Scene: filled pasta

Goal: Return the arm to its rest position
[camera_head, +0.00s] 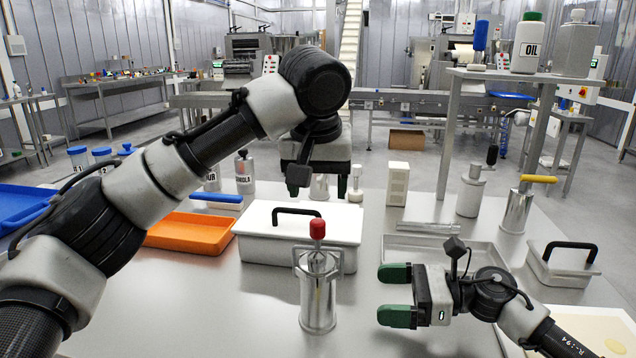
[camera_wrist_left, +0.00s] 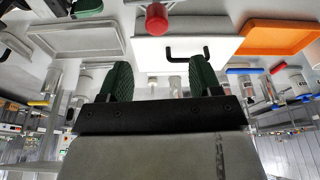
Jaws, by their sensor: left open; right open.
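My left arm (camera_head: 207,140) reaches in from the left and is raised over the table.
An orange tray (camera_head: 190,233) and a blue tray (camera_head: 22,205) lie at the left. A grey metal tray (camera_head: 445,250) lies behind my right gripper. A small lidded box (camera_head: 562,265), a yellow-handled cylinder (camera_head: 517,208) and a raised shelf (camera_head: 525,76) with bottles stand at the right. The front centre-left table is clear.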

